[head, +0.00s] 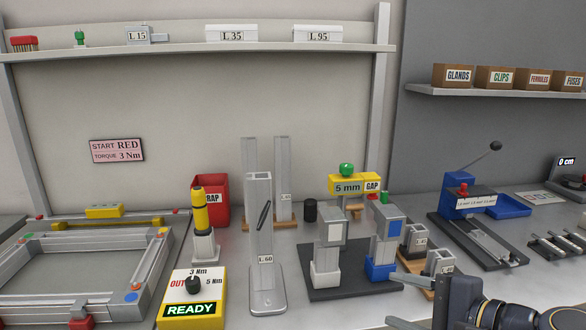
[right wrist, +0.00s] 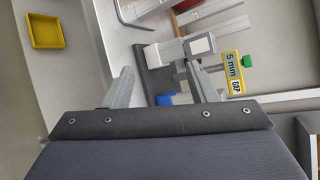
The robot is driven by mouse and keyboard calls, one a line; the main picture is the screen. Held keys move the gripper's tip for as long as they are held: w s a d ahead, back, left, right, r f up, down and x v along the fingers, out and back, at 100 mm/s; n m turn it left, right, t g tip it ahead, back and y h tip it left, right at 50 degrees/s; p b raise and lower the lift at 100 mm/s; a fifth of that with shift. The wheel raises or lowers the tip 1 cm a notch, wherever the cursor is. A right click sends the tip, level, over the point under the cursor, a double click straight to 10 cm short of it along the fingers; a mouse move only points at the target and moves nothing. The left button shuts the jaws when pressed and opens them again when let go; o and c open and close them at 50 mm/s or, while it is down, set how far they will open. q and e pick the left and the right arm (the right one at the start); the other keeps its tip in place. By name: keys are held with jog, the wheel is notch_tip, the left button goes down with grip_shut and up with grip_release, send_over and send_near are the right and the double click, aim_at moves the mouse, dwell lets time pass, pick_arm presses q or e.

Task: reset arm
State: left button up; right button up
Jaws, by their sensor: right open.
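My right gripper (head: 395,299) comes in at the lower right of the head view, its two pale fingers apart with nothing seen between them. It is in front of the black base plate (head: 346,281) that carries two grey block stands, one with a white foot (head: 327,273) and one with a blue foot (head: 380,268). In the right wrist view the open fingers (right wrist: 157,66) point toward these stands and the yellow "5 mm GAP" block (right wrist: 235,76). That block also shows in the head view (head: 346,186). My left gripper is not in view.
A tall L 60 profile (head: 260,240) stands upright left of the base plate. A yellow READY box (head: 191,297), a yellow-handled tool (head: 200,212) and a metal frame (head: 70,308) are further left. A blue press (head: 468,190) stands right. A yellow tray (right wrist: 57,18) shows in the wrist view.

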jog(key=s+d+f+n+g+h, duration=0.2)
jog(key=s+f+n+g+h, duration=0.1)
jog(key=s+f+n, duration=0.45)
jog(key=s+d+f+n+g+h, duration=0.2)
jog(key=s+f+n, duration=0.4)
jog(key=s+f, duration=0.2)
notch_tip(320, 180, up, 12)
jog(key=p, duration=1.2)
jog(key=shift+w+a+r, duration=0.2)
